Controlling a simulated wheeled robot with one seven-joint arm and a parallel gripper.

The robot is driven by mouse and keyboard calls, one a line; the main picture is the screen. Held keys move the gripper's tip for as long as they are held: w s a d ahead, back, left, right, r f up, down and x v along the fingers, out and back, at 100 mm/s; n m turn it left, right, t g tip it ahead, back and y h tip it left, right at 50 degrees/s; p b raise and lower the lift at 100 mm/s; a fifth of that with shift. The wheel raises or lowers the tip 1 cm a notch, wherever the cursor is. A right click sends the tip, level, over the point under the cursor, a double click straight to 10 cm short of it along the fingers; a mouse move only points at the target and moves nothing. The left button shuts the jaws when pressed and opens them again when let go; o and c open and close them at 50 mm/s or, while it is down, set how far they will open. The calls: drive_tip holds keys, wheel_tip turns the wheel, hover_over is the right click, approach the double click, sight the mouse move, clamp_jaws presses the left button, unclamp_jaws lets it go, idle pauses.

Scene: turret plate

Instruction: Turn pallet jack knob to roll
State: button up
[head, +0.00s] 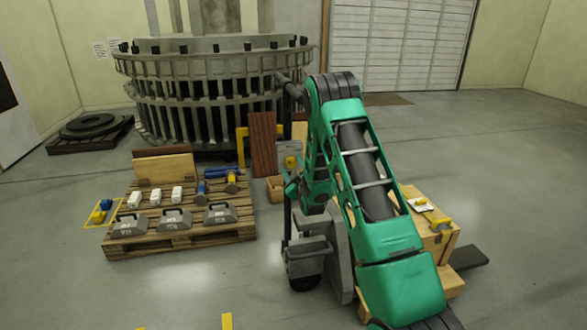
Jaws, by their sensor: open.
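A grey pallet jack (306,247) stands upright in the middle of the head view, with a dark wheel at its foot. A small yellow knob (290,162) shows in front of a light grey plate (290,147) near the upper part of the jack. My gripper (290,186) is at the end of my green arm, close to the knob and slightly below it. Its jaws are open, and I see nothing between them. My arm hides part of the jack, and I cannot read the knob's setting or any markings.
A wooden pallet (190,236) with several grey weights, white blocks and tools lies at the left. A large ring structure (220,90) stands behind. A wooden box (436,243) with a yellow-handled tool is at the right.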

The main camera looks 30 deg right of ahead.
drive_tip(key=shift+w+d, duration=0.2)
drive_tip(key=shift+w, duration=0.3)
